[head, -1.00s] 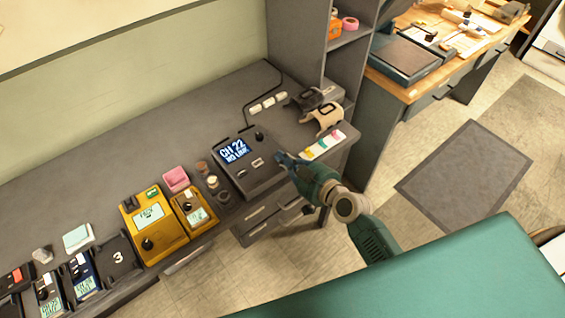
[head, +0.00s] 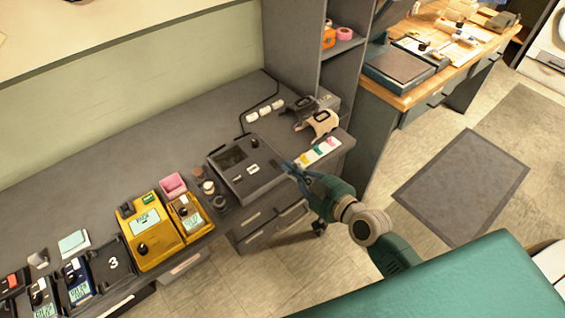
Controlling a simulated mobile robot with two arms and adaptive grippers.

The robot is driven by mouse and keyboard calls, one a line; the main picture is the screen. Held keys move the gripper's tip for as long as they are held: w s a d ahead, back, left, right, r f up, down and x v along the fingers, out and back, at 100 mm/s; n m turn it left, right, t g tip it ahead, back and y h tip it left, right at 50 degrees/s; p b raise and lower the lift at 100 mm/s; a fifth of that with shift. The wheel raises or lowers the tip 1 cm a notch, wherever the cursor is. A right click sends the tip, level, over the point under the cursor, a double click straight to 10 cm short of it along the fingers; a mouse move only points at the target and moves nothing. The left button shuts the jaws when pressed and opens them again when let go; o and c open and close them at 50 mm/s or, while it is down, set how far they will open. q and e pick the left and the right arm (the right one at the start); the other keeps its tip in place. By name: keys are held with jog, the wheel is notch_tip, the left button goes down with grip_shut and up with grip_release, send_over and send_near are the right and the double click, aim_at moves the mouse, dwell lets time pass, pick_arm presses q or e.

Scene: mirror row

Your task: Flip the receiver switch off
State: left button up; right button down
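The receiver (head: 268,181) is a dark grey box on the bench with a display (head: 234,157) that is now dark. A small pale switch (head: 253,168) and a dark knob (head: 254,142) sit on its top face. My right gripper (head: 290,167) is at the receiver's right edge, a short way right of the switch. Its fingertips are small and dark, and whether they are parted cannot be told. Nothing shows held in it. My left gripper is not in view.
Yellow meters (head: 150,228), a pink box (head: 173,185) and small round pots (head: 209,187) stand left of the receiver. A strip of coloured tabs (head: 318,151) and a tan holder (head: 319,122) lie to its right.

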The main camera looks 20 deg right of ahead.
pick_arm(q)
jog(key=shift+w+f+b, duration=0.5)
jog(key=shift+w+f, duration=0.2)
pick_arm(e)
jog(key=v, duration=0.4)
jog(key=shift+s+d+f, duration=0.25)
jog(key=shift+s, duration=0.2)
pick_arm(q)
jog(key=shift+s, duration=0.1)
